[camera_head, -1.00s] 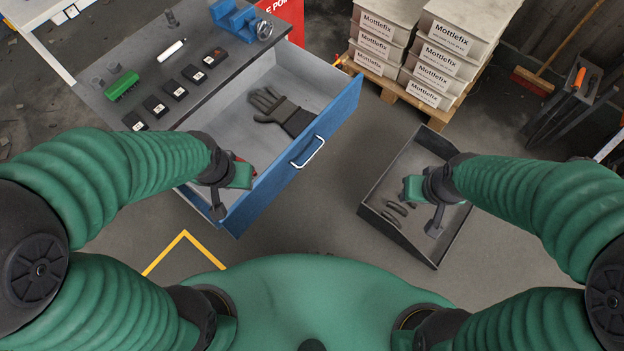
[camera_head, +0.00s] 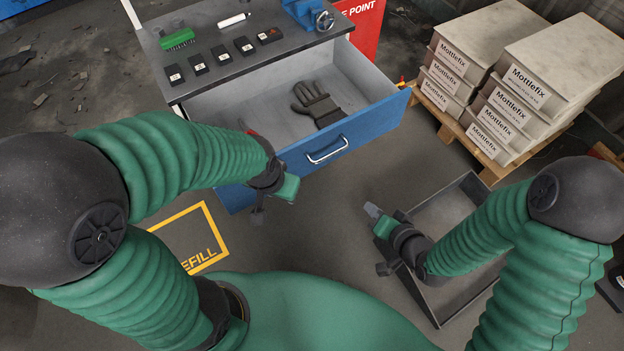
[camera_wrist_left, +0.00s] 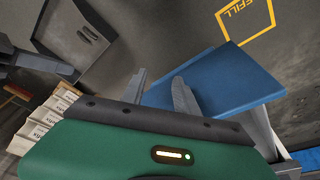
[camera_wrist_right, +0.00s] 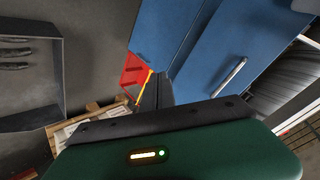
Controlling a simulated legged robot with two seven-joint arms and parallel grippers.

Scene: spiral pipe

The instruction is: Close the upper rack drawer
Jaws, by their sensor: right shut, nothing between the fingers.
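The upper rack drawer (camera_head: 365,135) stands pulled out from under the grey top, with its blue front and pale handle (camera_head: 327,151) facing me. A dark glove (camera_head: 318,108) lies inside. My left gripper (camera_wrist_left: 160,88) is open and empty; in the head view its wrist overlaps the left end of the drawer front, and I cannot tell whether they touch. My right gripper (camera_head: 372,210) is shut and empty, in front of and below the handle, apart from the drawer. In the right wrist view its closed fingers (camera_wrist_right: 155,92) point towards blue panels and a handle (camera_wrist_right: 229,77).
A dark open bin (camera_head: 470,195) stands on the floor behind my right forearm. Labelled Mottlefix boxes (camera_head: 520,90) are stacked on a wooden pallet (camera_head: 490,170) at the right. Several black blocks and a green part (camera_head: 177,39) lie on the rack top.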

